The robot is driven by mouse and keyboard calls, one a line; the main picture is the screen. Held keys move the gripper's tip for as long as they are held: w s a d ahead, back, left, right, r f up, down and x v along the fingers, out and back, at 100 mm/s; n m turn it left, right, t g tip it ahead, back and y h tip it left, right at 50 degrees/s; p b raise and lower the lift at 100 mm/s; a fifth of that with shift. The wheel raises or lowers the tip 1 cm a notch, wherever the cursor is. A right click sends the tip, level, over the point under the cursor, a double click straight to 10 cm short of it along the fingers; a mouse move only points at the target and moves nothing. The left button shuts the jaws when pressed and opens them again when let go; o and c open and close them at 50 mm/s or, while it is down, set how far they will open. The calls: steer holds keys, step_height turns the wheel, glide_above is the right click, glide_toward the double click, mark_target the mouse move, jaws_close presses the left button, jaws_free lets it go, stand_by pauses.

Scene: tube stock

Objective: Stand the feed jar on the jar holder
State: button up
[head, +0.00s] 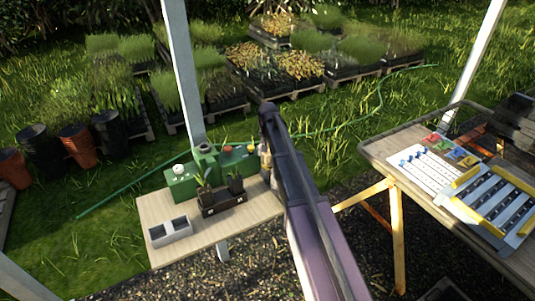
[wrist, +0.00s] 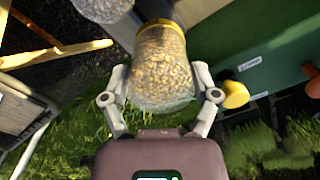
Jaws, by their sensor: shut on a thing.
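The feed jar (wrist: 163,58) is a clear jar full of pale grains with a yellow collar. In the wrist view it sits between the fingers of my gripper (wrist: 160,82), which are shut on it. A black part lies beyond the collar; I cannot tell whether it belongs to the jar or to a holder. In the head view a small tan part of the jar (head: 265,160) shows left of my arm, which hides the gripper. Green equipment (head: 183,186) with white, red and yellow knobs stands at the back of the left bench. I cannot clearly pick out the jar holder.
The left bench (head: 155,208) also holds a black tray with seedlings (head: 222,208) and a grey two-part container (head: 170,232). The wrist view shows a yellow knob (wrist: 237,95) close right of the jar. A second table (head: 405,170) with panels stands right. White posts rise nearby.

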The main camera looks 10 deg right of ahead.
mark_target(268, 162)
steer(key=shift+f+b, duration=2)
steer(key=shift+f, duration=0.1)
steer(key=shift+f+b, duration=0.45)
steer(key=shift+f, duration=0.05)
steer(key=o, duration=1.1)
steer(key=shift+r, duration=0.2)
